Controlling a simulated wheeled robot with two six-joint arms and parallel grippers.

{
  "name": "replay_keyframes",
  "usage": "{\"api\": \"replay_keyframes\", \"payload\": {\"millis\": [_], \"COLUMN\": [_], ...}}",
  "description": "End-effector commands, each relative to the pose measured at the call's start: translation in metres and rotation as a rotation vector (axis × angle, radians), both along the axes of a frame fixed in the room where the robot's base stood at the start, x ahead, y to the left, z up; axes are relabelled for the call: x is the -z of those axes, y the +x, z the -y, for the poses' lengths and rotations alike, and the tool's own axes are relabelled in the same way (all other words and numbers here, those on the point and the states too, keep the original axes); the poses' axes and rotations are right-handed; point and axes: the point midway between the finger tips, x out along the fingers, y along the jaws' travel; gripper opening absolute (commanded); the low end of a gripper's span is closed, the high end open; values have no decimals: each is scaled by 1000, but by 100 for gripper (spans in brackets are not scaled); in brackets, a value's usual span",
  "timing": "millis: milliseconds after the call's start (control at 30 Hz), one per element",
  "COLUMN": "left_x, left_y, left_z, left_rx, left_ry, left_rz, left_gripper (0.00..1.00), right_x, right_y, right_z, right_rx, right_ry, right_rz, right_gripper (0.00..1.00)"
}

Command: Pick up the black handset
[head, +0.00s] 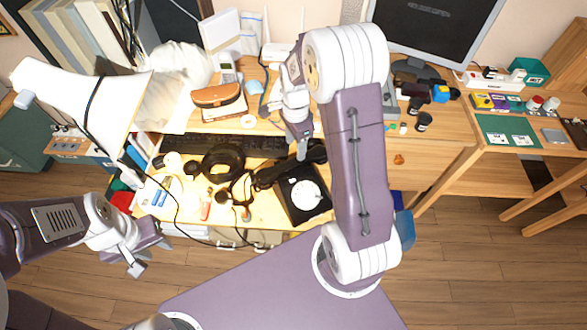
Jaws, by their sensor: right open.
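The black dial phone (292,207), with a white dial face, sits near the front edge of the wooden desk. The black handset (270,176) lies at the phone's back edge, slanting up to the right, partly hidden by my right arm. My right gripper (302,155) points down at the handset, its fingertips close to the handset's middle. It is open; whether the fingers straddle or touch the handset is too small to tell. My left gripper (148,258) hangs empty and open at the lower left, in front of the desk and away from the phone.
Black headphones (222,162) and a cable lie left of the handset. A dark keyboard (205,144) is behind. A white lamp (85,95) stands at left, a monitor (435,25) at back right. A brown case (217,94) stands behind the keyboard.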

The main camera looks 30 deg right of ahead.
Motion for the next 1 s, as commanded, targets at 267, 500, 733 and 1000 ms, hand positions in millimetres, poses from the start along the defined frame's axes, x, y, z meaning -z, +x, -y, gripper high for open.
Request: {"api": "replay_keyframes", "payload": {"millis": [267, 500, 733, 1000], "left_x": [4, 5, 10, 9], "left_y": [0, 0, 0, 0], "left_z": [0, 0, 0, 0], "left_rx": [0, 0, 0, 0], "left_ry": [0, 0, 0, 0], "left_rz": [0, 0, 0, 0], "left_gripper": [36, 36, 36, 36], "right_x": [33, 48, 86, 89], "right_y": [0, -1, 0, 1], "right_z": [-1, -2, -4, -3], "right_rx": [1, -1, -2, -2], "right_ry": [0, 1, 0, 0], "right_rz": [-1, -2, -2, 2], "right_gripper": [55, 55, 55, 52]}}
